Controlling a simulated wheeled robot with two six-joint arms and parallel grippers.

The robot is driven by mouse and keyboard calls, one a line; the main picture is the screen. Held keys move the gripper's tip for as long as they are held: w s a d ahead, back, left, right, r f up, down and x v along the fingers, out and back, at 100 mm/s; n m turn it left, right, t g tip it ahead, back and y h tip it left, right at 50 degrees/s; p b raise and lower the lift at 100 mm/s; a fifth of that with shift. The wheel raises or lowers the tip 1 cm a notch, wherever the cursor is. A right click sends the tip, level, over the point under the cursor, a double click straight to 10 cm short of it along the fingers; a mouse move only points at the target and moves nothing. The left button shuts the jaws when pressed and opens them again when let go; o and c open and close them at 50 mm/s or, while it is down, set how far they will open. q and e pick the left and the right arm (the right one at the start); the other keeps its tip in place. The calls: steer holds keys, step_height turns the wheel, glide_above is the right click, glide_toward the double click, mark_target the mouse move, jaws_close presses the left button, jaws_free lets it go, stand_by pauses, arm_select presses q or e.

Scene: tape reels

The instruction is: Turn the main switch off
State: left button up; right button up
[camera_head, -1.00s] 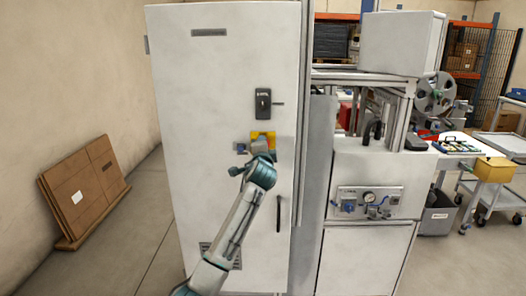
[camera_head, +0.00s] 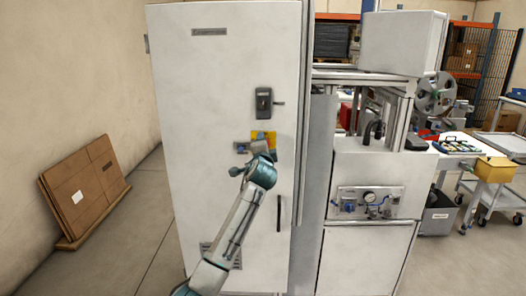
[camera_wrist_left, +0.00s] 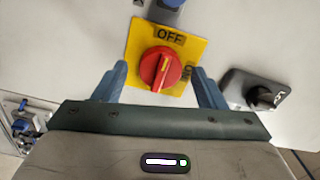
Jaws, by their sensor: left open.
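The main switch is a red rotary knob (camera_wrist_left: 160,69) on a yellow plate (camera_head: 271,137) on the front of the tall light-grey cabinet (camera_head: 220,70). In the left wrist view the plate (camera_wrist_left: 141,40) reads OFF at the top and ON at the right side. The knob's ridge runs roughly up and down there, towards the OFF label. My left gripper (camera_wrist_left: 159,72) is open, with one blue finger on each side of the knob in that view. I cannot tell whether they touch it. In the head view my gripper (camera_head: 258,149) hides the knob. My right gripper is not in view.
A machine with a gauge panel (camera_head: 367,201) stands right of the cabinet. Flat cardboard (camera_head: 85,190) leans on the left wall. The floor between is clear.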

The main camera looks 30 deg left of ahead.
arm_select(q)
steer(key=b+v, duration=0.3)
steer(key=v, duration=0.7)
steer(key=shift+s, duration=0.35)
steer(key=shift+d+f, duration=0.15)
